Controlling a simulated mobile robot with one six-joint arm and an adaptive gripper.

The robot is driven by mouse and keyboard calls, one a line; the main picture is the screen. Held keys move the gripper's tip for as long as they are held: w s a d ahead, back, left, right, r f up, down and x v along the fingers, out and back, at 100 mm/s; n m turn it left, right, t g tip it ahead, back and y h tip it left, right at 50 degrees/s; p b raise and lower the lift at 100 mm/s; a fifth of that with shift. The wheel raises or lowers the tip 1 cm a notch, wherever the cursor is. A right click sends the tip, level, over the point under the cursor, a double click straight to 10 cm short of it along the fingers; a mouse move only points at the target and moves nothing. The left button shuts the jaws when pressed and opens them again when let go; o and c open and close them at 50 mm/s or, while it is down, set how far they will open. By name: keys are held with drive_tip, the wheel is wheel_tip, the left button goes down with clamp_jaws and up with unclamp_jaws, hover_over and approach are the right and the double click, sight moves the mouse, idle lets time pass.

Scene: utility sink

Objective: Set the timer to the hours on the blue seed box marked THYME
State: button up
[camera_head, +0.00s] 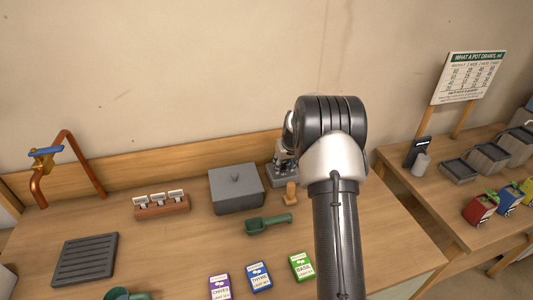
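The blue seed box marked THYME (260,277) stands at the front of the wooden bench, between a purple box marked CHIVES (219,288) and a green box (301,266). Its hours print is too small to read. My arm rises through the middle of the view and bends away at the top. A grey end part, seemingly my gripper (284,166), shows partly behind it, near the back of the bench. Its fingers cannot be made out. A small dark upright device (417,151) on the right bench may be the timer; I cannot tell.
A grey lidded box (236,188), a wooden stamp-like piece (291,194), a green scoop (268,224), a label rack (161,204) and a slatted tray (86,259) lie on the bench. A copper tap (68,160) stands left. A chart board (468,77) stands right.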

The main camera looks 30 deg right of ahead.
drive_tip(key=p+v, duration=0.4)
drive_tip(key=v, duration=1.3)
drive_tip(key=s+a+r+b, duration=0.1)
drive_tip(key=s+a+r, duration=0.1)
drive_tip(key=a, duration=0.2)
drive_tip(key=s+a+r+b, duration=0.1)
drive_tip(key=s+a+r, duration=0.1)
drive_tip(key=a, duration=0.3)
drive_tip(key=s+a+r+n+b, duration=0.1)
drive_tip(key=s+a+r, duration=0.1)
drive_tip(key=s+a, duration=0.1)
drive_tip(key=shift+s+a, duration=0.25)
drive_tip(key=shift+a, duration=0.55)
drive_tip(key=shift+r, duration=0.1)
